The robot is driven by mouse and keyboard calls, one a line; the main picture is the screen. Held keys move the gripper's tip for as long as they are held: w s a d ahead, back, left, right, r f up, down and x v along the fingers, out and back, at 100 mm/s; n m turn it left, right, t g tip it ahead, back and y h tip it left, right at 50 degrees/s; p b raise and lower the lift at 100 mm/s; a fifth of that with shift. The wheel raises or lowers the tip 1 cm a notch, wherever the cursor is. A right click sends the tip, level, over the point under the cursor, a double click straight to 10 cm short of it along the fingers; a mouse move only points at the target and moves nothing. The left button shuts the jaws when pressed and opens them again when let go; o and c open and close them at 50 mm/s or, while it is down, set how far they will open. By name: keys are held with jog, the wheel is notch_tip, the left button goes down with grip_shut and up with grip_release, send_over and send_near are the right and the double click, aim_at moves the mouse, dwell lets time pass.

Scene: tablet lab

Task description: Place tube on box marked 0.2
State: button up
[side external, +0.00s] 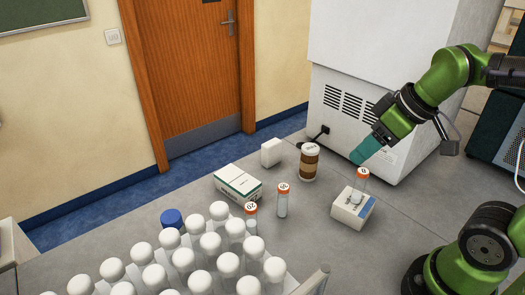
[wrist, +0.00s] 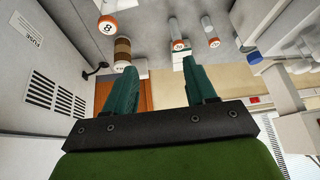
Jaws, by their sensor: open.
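My gripper (side external: 360,158) is open and empty, just above and behind the tube on the small white box. Its teal fingers (wrist: 163,68) show apart in the wrist view. An orange-capped tube (side external: 361,184) stands upright on that small white box (side external: 346,212); its cap, marked 8, shows in the wrist view (wrist: 107,25), outside the fingers. A second orange-capped tube (side external: 283,203) stands on the bench. A third (side external: 251,222) stands beside the rack, partly hidden. A white and green box (side external: 238,184) lies farther left. I cannot read a 0.2 marking on either box.
A brown-banded jar (side external: 309,163) and a small white block (side external: 271,152) stand on the bench behind. A large white machine (side external: 350,100) stands behind my gripper.

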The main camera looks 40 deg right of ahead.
jog(key=m, duration=0.2)
jog(key=a+m+t, duration=0.1)
jog(key=m, duration=0.1)
jog(key=s+m, duration=0.1)
jog(key=m, duration=0.1)
jog(key=shift+a+r+t+y, duration=0.3)
